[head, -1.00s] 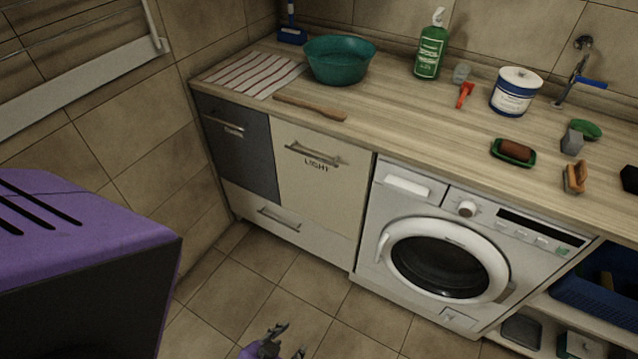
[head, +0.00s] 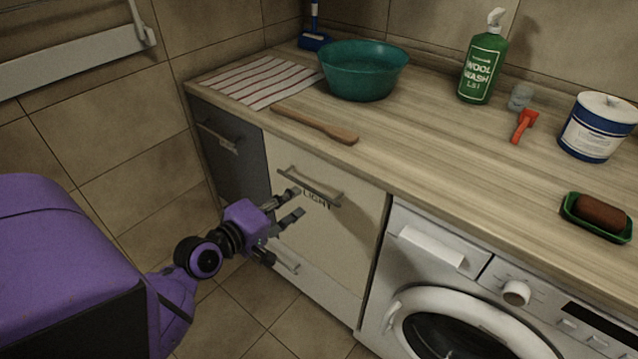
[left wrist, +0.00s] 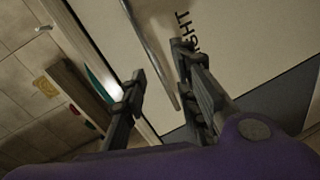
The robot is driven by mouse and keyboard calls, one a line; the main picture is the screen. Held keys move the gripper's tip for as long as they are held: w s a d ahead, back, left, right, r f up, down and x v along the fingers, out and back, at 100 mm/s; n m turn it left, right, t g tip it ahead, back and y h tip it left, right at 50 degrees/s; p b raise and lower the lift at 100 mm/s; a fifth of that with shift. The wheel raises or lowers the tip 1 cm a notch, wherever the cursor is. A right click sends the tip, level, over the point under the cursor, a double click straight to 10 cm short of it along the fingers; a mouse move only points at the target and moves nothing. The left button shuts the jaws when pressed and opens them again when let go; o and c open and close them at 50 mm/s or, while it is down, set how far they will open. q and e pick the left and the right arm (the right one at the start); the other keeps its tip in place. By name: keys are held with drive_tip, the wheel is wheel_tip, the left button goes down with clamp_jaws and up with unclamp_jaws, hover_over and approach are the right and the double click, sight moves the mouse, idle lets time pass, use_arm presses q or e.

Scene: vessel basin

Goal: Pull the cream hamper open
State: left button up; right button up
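The cream hamper (head: 345,240) is a tall front panel marked "LIGHT" under the counter, between a dark grey panel and the washing machine. It looks closed, flush with its neighbours. Its metal bar handle (head: 310,186) runs across the top; in the left wrist view the handle (left wrist: 150,50) passes between the finger lines, beyond the fingertips. My left gripper (head: 295,203) is open and empty, just in front of the panel and slightly below the handle's left part. In the left wrist view its two fingers (left wrist: 158,62) are spread. My right gripper is not in view.
The dark grey panel (head: 230,150) with its own handle is left of the hamper, a low drawer front (head: 310,285) below. The washing machine (head: 450,290) stands right. Floor in front is clear.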

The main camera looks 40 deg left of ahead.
sight(309, 187)
use_arm(q)
drive_tip(key=shift+w+d+r+n, duration=0.15)
drive_tip(key=shift+w+r+n, duration=0.1)
drive_tip(key=shift+n, duration=0.3)
drive_tip(key=shift+w+d+r+n, duration=0.1)
drive_tip(key=shift+w+d+n, duration=0.1)
drive_tip(key=shift+n, duration=0.35)
drive_tip(key=x, duration=0.5)
drive_tip(key=shift+w+f, duration=0.25)
drive_tip(key=shift+w, duration=0.35)
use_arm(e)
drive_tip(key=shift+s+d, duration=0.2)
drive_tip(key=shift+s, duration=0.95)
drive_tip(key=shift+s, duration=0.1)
use_arm(q)
drive_tip(key=c, duration=0.6)
clamp_jaws()
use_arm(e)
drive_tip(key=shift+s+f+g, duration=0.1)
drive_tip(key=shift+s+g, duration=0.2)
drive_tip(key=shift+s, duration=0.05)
